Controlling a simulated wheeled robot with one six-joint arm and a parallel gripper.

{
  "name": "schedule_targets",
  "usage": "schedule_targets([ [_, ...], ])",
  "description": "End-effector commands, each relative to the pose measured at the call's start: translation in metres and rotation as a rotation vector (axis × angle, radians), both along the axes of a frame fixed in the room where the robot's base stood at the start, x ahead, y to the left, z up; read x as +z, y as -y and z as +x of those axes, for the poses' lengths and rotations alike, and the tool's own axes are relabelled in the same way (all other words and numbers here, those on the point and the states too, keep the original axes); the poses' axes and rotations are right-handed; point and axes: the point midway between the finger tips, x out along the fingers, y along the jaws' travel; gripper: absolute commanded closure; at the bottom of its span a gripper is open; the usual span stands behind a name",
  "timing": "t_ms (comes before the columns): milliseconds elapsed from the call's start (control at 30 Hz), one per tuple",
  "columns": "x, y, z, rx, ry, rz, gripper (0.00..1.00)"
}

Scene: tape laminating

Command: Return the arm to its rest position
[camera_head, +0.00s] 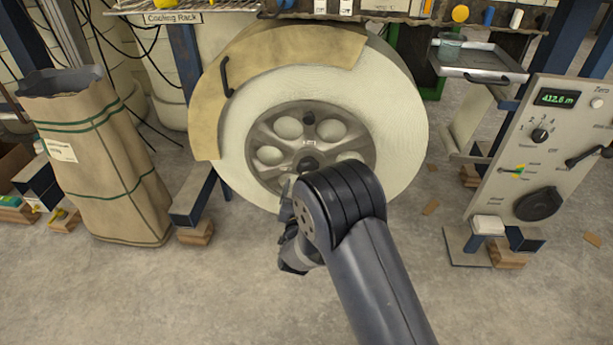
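My dark arm reaches up from the lower right, its rounded joint in front of the lower part of a large white roll (405,120) with a grey spoked hub (265,135). My gripper (287,190) sits at the arm's far end, to the left of that joint, and overlaps the roll's lower edge in the picture. The fingers are small and mostly hidden by the wrist, so whether they are open or shut does not show. I cannot tell whether the gripper touches the roll. No held object is visible.
A tan guard (207,100) with a black handle curves over the roll's upper left. A brown sack (100,170) stands left. A control panel (555,150) reading about 412.6 m stands right, beside a metal tray (480,62). The concrete floor in front is clear.

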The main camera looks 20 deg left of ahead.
Motion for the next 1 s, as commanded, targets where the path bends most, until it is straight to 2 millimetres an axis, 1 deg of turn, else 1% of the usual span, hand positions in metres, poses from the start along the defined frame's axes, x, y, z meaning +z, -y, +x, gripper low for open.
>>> schedule_targets([
  [33,0.001,0.001,-0.007,0.002,0.000,-0.002,0.19],
  [100,0.001,0.003,-0.013,0.001,-0.001,-0.002,0.19],
  [200,0.000,0.004,-0.018,0.001,0.000,0.000,0.19],
  [567,-0.001,0.004,-0.017,0.000,0.001,0.000,0.19],
  [667,-0.001,0.003,-0.012,-0.001,0.001,0.001,0.19],
  [767,-0.002,0.000,0.000,-0.002,0.002,0.002,0.19],
  [1000,-0.003,-0.010,0.044,-0.003,0.003,0.003,0.19],
])
